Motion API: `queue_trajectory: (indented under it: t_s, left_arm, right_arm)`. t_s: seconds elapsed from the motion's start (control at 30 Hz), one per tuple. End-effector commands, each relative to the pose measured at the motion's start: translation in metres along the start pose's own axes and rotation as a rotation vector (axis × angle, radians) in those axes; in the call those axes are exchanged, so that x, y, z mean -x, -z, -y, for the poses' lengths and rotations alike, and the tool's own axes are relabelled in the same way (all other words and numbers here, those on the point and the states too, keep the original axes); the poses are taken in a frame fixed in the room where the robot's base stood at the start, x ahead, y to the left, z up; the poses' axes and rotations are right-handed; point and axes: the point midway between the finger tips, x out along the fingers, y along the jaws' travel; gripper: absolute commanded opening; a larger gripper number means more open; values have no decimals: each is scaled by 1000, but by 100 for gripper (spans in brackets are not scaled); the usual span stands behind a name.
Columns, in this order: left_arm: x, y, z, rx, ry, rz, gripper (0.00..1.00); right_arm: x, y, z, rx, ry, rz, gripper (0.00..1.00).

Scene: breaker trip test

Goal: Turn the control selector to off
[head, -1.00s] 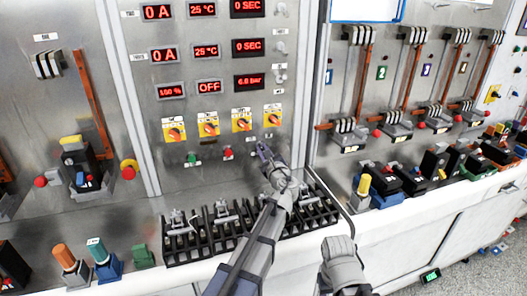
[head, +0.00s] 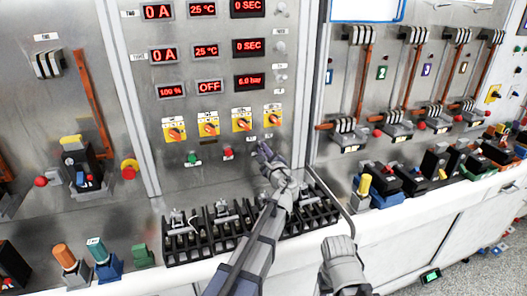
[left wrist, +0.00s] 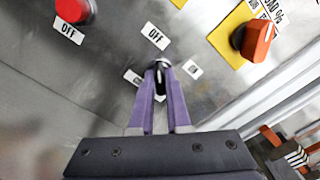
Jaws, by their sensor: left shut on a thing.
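My left gripper (head: 264,149) reaches up to the lower right of the grey control panel, below the row of yellow-plated rotary switches. In the left wrist view its purple fingers (left wrist: 160,72) are closed around a small dark selector lever (left wrist: 160,86), which I take to be the control selector. A white OFF label (left wrist: 155,36) is above it, with smaller labels on either side. The fingers hide most of the lever, so its exact setting is hard to tell.
A red push button (left wrist: 74,9) and an orange rotary switch (left wrist: 254,40) flank the selector. A black terminal rack (head: 215,232) with small levers lies below the panel. Red displays (head: 209,87) fill the panel above.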

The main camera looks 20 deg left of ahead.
Motion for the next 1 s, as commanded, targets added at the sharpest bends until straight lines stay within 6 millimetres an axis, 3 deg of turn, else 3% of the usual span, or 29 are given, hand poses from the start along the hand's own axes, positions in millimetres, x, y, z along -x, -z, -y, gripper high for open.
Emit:
queue_trajectory:
  t_s: [0.1, 0.13, 0.4, 0.67, 1.0]
  left_arm:
    - [0, 0, 0, 3, -1, 0, 0]
    - [0, 0, 0, 3, -1, 0, 17]
    - [0, 0, 0, 1, -1, 0, 45]
    - [3, 0, 0, 0, 0, -1, 45]
    - [55, -1, -1, 0, 1, -2, 45]
  right_arm:
    - [0, 0, 0, 0, 0, 0, 50]
    - [0, 0, 0, 0, 0, 0, 50]
    - [0, 0, 0, 0, 0, 0, 50]
    - [0, 0, 0, 0, 0, 0, 50]
    - [0, 0, 0, 0, 0, 0, 50]
